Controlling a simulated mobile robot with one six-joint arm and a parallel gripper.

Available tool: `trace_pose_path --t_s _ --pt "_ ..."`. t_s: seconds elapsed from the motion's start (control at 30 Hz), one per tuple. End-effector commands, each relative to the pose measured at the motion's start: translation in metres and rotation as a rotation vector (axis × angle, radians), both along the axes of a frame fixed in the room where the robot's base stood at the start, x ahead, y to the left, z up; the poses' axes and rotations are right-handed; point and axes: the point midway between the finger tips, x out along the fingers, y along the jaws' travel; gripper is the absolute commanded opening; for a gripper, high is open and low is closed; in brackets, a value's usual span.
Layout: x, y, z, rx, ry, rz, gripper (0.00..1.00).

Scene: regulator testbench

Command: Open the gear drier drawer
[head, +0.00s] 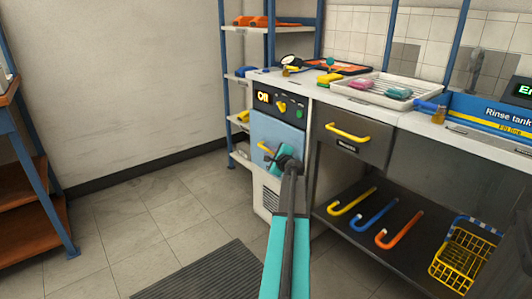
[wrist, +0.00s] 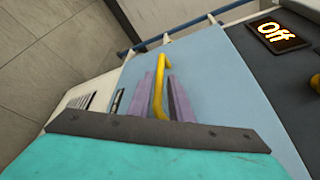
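The gear drier (head: 279,150) is a cabinet with an orange "Off" display and a light blue front panel (wrist: 215,75), which sits closed. A yellow handle (head: 264,147) is on that panel, and it also shows in the wrist view (wrist: 159,88). My gripper (head: 284,158) is at the panel, by the handle. In the wrist view its two purple fingers (wrist: 167,92) lie close on either side of the handle, with hardly any gap, and appear shut on it. In the head view the fingertips are hidden behind the gripper body.
The workbench on the right has a grey drawer (head: 351,137) with its own yellow handle. Hooked pipes (head: 374,214) and a yellow basket (head: 460,262) are on the shelf below. A blue shelf rack (head: 224,90) stands behind the drier. The floor (head: 150,215) to the left is clear.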

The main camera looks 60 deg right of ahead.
Motion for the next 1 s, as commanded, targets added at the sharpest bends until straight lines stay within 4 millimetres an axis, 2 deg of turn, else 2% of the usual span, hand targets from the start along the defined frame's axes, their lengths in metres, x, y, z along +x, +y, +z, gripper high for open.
trace_pose_path --t_s 0.4,0.9,0.93,1.0 --pt "0.03 -0.022 -0.009 0.0 0.0 0.0 0.19" --pt "0.036 -0.026 -0.009 -0.001 0.001 0.0 0.19" --pt "0.036 -0.026 -0.009 -0.001 0.001 0.0 0.17" --pt "0.036 -0.026 -0.009 -0.001 0.001 0.0 0.05"
